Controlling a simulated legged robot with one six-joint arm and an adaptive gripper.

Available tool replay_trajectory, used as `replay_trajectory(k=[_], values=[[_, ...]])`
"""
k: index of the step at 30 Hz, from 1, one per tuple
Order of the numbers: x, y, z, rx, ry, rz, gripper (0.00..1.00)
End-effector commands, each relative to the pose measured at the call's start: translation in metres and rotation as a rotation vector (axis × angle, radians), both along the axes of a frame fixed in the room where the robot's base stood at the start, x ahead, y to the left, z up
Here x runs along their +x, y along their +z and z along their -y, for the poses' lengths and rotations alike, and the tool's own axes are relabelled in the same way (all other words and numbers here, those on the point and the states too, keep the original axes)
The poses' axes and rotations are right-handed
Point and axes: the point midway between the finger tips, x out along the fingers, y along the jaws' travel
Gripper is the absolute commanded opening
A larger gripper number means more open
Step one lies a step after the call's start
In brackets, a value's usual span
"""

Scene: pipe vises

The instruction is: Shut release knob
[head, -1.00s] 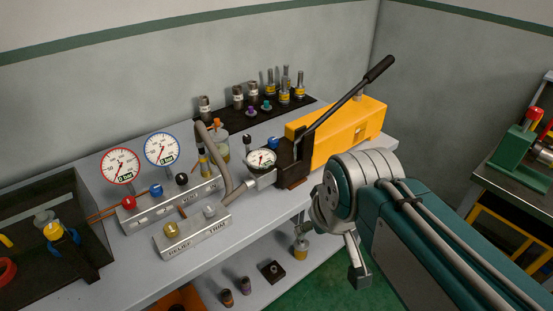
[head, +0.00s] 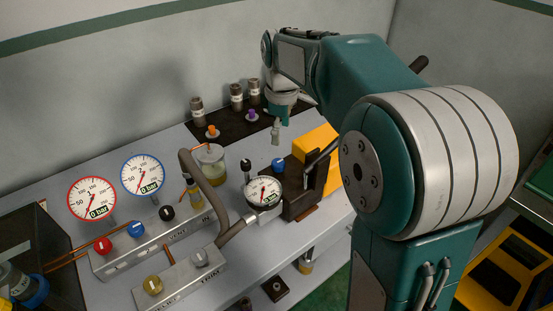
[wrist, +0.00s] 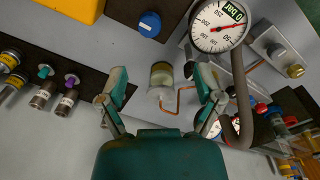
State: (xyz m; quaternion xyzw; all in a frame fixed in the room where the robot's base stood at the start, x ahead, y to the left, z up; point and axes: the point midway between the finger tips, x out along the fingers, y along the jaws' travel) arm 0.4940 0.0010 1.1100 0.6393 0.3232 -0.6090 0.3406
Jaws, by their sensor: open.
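A round blue knob (head: 278,165), which I take to be the release knob, stands by the dark end block of the yellow hand pump (head: 318,150). The knob also shows at the top of the wrist view (wrist: 150,24). I cannot tell its turn position. My gripper (head: 276,132) hangs above the back of the bench, apart from the knob and beyond it. In the wrist view its two fingers (wrist: 163,95) are spread and empty. My arm hides much of the pump and its lever.
A pressure gauge (head: 263,192) stands beside the pump, joined to a grey hose (head: 212,185). A jar of yellowish liquid (head: 210,160) is left of them. Valve blocks with coloured knobs (head: 160,225) fill the left front. Metal fittings (head: 237,96) stand on a dark mat behind.

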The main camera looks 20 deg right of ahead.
Motion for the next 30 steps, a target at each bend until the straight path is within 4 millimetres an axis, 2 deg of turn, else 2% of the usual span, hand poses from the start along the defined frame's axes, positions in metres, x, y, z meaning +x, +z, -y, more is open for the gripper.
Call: replay_trajectory(k=[1,4,11,24,30], values=[[0.009,-0.006,0.000,-0.001,0.030,-0.018,0.84],[0.020,-0.013,0.000,-0.003,0.080,-0.038,0.84],[0.027,-0.023,0.000,-0.002,0.116,-0.053,0.84],[0.026,-0.098,0.000,-0.003,0.114,-0.055,0.84],[0.026,-0.121,0.000,-0.003,0.113,-0.053,0.84]])
